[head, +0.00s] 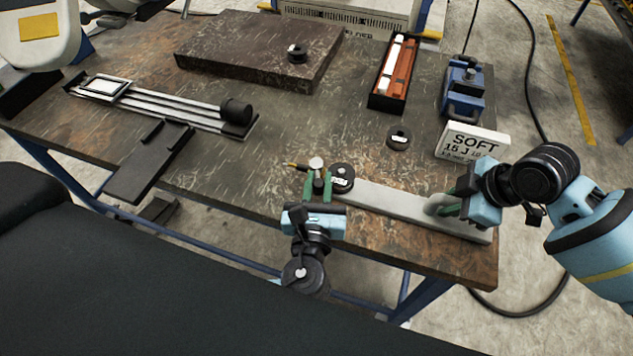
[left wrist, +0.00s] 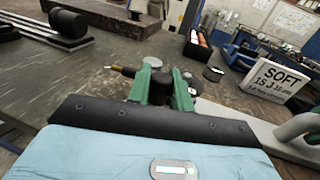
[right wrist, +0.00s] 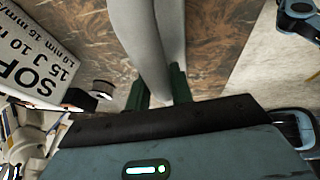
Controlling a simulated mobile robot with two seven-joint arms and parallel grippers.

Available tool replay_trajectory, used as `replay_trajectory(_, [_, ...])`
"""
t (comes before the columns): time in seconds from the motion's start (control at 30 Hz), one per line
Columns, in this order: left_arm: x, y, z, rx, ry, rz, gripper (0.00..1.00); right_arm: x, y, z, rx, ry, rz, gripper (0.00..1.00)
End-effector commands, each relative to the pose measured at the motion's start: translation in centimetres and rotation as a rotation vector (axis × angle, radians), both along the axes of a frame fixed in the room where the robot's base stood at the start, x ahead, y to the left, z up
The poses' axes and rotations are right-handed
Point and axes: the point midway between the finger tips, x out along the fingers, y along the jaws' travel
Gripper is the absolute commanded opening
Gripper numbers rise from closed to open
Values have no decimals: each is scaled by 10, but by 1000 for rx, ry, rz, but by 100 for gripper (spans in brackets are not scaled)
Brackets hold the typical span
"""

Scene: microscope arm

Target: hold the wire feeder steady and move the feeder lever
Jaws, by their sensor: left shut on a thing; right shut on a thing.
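A long pale grey bar (head: 400,206) lies along the bench's front right edge. At its left end is a dark fitting with a brass tip (head: 291,165) and a round pale cap (head: 316,162); a black disc (head: 342,177) sits beside it. I take this assembly for the wire feeder. My left gripper (head: 318,187) is shut on the dark fitting, its green fingers either side; the fitting shows in the left wrist view (left wrist: 126,70). My right gripper (head: 450,206) is shut on a curved grey handle (right wrist: 150,45) at the bar's right end. I cannot tell which part is the lever.
A white sign reading SOFT (head: 470,142) and a blue device (head: 464,88) stand behind my right gripper. A black disc (head: 398,138) lies behind the bar. A dark slab (head: 255,50), a red-and-white box (head: 392,74) and a railed fixture (head: 165,105) occupy the back and left.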

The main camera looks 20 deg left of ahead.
Motion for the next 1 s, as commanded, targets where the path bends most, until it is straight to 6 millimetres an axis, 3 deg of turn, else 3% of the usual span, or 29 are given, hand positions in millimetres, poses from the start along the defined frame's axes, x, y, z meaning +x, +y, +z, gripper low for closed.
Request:
replay_trajectory(0.27, [0,-2,1,-2,-1,-3,0,0,2,2,5,-4,4,0])
replay_trajectory(0.3, [0,-2,1,-2,-2,-4,26,0,2,2,5,-4,4,0])
replay_trajectory(0.43, [0,-2,1,-1,0,-2,42,0,2,2,5,-4,4,0])
replay_trajectory(0.77, [-3,-2,0,-1,0,-1,42,1,1,2,5,-5,2,0])
replay_trajectory(1.0, [-35,-9,0,-3,3,-2,42,1,1,2,4,-5,1,0])
